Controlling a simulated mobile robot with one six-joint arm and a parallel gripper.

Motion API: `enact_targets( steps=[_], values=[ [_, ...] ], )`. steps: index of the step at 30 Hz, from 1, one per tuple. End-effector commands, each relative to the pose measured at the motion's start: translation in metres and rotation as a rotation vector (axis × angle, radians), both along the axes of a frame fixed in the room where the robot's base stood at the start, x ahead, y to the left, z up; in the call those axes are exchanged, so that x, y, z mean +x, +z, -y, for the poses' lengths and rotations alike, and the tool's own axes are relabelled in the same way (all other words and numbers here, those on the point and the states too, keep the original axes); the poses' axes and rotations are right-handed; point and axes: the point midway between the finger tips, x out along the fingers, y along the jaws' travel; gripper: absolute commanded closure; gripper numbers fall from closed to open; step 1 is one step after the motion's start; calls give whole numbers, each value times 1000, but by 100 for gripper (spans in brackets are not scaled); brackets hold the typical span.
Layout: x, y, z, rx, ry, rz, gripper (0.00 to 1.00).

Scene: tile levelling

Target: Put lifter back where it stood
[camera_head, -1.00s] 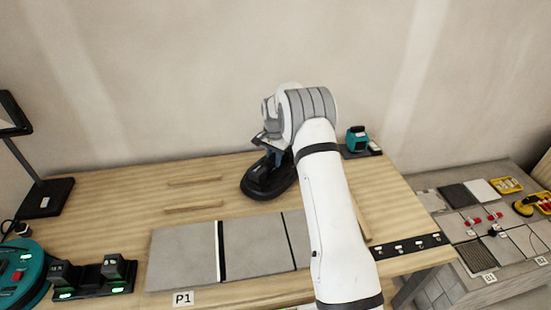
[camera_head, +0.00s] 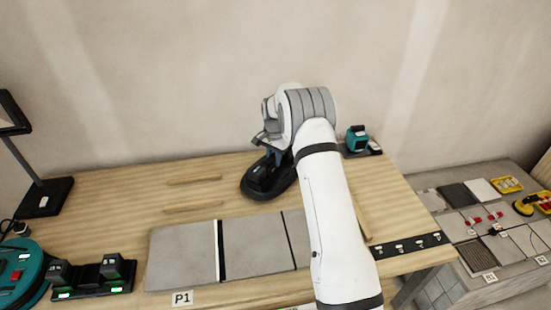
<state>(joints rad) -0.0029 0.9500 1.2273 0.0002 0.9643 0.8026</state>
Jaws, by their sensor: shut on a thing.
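My gripper (camera_head: 264,142) is at the back middle of the table, at the end of my white arm. It is shut on the lifter (camera_head: 262,180), a black thing with a rounded base at the table's surface. The wrist and arm hide the lifter's upper right side. I cannot tell whether its base touches the table or hangs just above it.
Grey tiles (camera_head: 183,254) lie in a row at the front, by the P1 label (camera_head: 182,298). Two thin wood strips (camera_head: 193,206) lie to the left. A charger (camera_head: 92,278), lamp (camera_head: 44,197) and teal device (camera_head: 357,139) stand around. A tiled bench (camera_head: 470,215) is at right.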

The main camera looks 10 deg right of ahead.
Motion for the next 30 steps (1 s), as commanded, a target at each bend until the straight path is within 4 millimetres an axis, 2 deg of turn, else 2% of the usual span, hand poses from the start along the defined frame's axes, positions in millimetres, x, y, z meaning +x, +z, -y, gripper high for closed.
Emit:
enact_targets(
  steps=[30],
  values=[
    [1,-7,-1,0,1,3,100]
  ],
)
